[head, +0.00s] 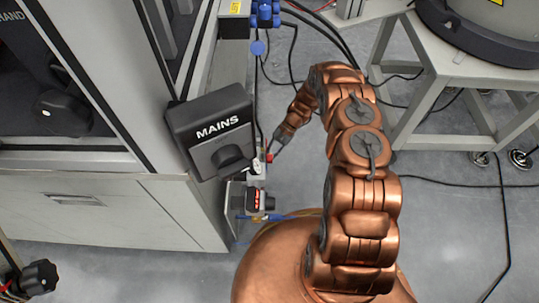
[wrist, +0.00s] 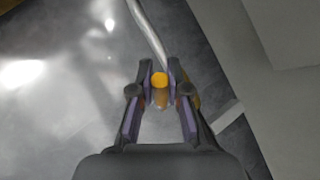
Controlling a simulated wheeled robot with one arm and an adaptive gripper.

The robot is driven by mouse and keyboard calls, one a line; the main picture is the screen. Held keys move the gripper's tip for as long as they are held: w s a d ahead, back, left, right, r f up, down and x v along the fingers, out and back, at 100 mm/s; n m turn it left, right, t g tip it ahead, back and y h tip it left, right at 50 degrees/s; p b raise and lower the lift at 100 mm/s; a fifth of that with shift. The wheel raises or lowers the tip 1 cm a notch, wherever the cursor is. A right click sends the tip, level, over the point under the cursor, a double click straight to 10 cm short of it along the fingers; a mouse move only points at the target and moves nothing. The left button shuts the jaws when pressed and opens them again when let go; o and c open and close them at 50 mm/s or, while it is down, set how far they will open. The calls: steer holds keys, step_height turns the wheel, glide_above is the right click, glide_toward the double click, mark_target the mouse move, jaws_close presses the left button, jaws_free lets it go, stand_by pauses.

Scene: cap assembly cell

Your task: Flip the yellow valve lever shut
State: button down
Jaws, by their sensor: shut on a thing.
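In the wrist view, my gripper (wrist: 160,87) has both fingertips closed in on a small yellow piece, which looks like the end of the yellow valve lever (wrist: 159,80). A little more yellow shows behind the right finger. The rest of the lever and the valve body are hidden by the fingers. In the head view, my gripper (head: 274,150) is small, beside the cabinet edge and right of the MAINS box. I cannot make out the lever there.
The black MAINS switch box (head: 212,133) stands out from the grey cabinet (head: 120,208), left of my gripper. A small unit with red marks (head: 256,199) sits below. A grey table (head: 455,85) stands at right. Cables cross the floor. A pale pipe (wrist: 148,30) rises beyond the fingertips.

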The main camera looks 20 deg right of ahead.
steer(key=shift+w+d, duration=0.1)
steer(key=shift+d, duration=0.05)
steer(key=shift+w+g, duration=0.2)
steer(key=shift+g, duration=0.3)
steer(key=shift+w+d+m+g+y+b, duration=0.25)
steer(key=shift+m+g+y+b, duration=0.2)
steer(key=shift+b, duration=0.75)
steer(key=shift+w+g+y+b, duration=0.1)
steer(key=shift+g+y+b, duration=0.15)
steer(key=shift+b, duration=1.1)
steer(key=b, duration=0.3)
steer(key=shift+w+m+g, duration=0.2)
steer(key=shift+m+g, duration=0.05)
steer(key=shift+g, duration=0.15)
steer(key=shift+w+r+g+y+b, duration=0.15)
steer(key=shift+r+g+y+b, duration=0.2)
steer(key=shift+b, duration=1.25)
steer(key=c, duration=1.1)
jaws_free()
steer(key=shift+c, duration=0.2)
